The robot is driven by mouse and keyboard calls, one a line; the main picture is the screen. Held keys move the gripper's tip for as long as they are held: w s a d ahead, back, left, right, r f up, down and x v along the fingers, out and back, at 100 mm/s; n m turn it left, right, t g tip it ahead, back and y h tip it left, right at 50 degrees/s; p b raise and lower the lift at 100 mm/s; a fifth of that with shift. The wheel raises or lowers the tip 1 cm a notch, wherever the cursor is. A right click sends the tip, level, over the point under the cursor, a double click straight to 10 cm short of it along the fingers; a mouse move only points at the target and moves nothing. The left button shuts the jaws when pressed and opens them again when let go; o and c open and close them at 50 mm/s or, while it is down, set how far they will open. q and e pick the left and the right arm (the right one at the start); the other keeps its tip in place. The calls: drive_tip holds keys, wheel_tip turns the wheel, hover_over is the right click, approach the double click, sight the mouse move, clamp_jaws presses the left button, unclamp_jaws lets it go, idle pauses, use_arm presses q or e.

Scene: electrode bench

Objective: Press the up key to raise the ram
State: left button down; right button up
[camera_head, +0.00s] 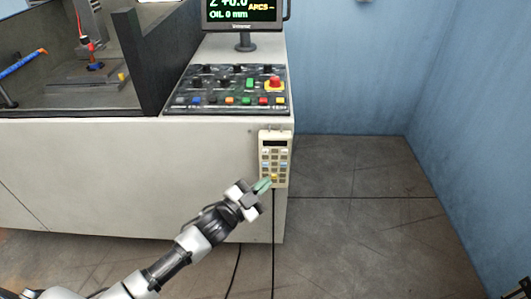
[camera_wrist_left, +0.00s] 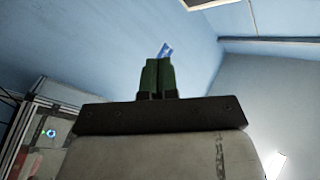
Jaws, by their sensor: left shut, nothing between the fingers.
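A cream hand pendant (camera_head: 275,140) with a dark display and rows of small keys hangs on the front of the white machine cabinet. Blue keys and a yellow key (camera_head: 274,178) show on it; the key labels are too small to read. My left gripper (camera_head: 264,186) is shut and empty, its green fingertips at the pendant's lower left, close to the yellow key. I cannot tell whether they touch it. In the left wrist view the green fingers (camera_wrist_left: 157,78) are together. The ram (camera_head: 88,20) stands in the tank at upper left. My right gripper is not visible.
A control panel (camera_head: 225,103) with coloured buttons and a red emergency stop (camera_head: 273,83) lies above the pendant. A monitor (camera_head: 243,14) stands behind it. A dark cable (camera_head: 273,245) hangs below the pendant. The floor (camera_head: 350,210) to the right is clear, up to the blue wall (camera_head: 350,70).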

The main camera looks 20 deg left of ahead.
sight(265, 151)
use_arm(q)
drive_tip(key=w+b, duration=0.1)
drive_tip(key=w, duration=0.1)
drive_tip(key=w+a+b, duration=0.1)
drive_tip(key=w, duration=0.2)
drive_tip(key=w+a+b, duration=0.1)
drive_tip(key=w, duration=0.2)
drive_tip(key=shift+a, duration=0.15)
idle(0.6)
drive_tip(key=shift+w, duration=0.2)
idle(1.2)
drive_tip(key=shift+w+a, duration=0.15)
drive_tip(key=shift+w, duration=0.1)
